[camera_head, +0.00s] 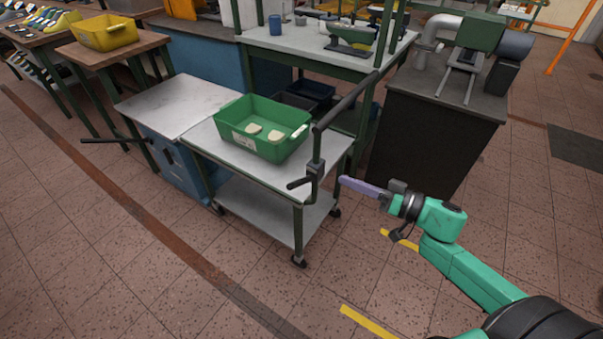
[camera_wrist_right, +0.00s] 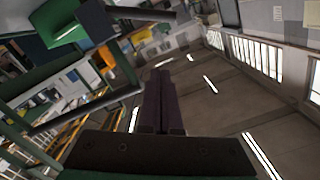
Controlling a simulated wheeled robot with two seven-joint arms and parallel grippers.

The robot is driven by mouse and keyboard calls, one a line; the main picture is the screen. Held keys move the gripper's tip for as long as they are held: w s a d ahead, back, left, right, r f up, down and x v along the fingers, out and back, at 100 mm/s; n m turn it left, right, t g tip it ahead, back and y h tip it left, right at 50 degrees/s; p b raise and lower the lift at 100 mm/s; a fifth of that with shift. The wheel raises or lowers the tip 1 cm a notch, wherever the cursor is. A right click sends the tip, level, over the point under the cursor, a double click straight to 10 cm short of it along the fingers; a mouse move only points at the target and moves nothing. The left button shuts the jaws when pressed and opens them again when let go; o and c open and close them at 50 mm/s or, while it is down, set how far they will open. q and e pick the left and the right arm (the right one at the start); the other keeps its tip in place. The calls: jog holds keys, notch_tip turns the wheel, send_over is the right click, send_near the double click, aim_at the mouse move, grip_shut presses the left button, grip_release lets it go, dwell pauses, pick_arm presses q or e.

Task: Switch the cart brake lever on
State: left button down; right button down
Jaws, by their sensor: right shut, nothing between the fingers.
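The cart (camera_head: 248,162) has a pale top, a lower shelf, dark green legs and castors. A dark push handle (camera_head: 345,102) rises at its right end. The short black brake lever (camera_head: 301,183) sticks out to the left, low on the handle's post. My right gripper (camera_head: 343,180) is shut and empty, its purple fingers pointing left, just right of the post and lever with a small gap visible. In the right wrist view the shut fingers (camera_wrist_right: 160,78) point ahead; dark bars lie to their left, and I cannot tell which is the lever. My left gripper is not in view.
A green bin (camera_head: 238,124) with pale pieces sits on the cart. A blue cabinet (camera_head: 178,165) stands left of the cart, a table (camera_head: 290,45) behind it, and a dark machine stand (camera_head: 425,140) behind right. The floor in front is clear.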

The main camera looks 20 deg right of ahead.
send_over(307, 181)
jog(key=s, duration=0.3)
jog(key=f, duration=0.1)
jog(key=a+f, duration=0.1)
jog(key=f, duration=0.2)
jog(key=shift+s+a, duration=0.15)
jog(key=shift+s, duration=0.25)
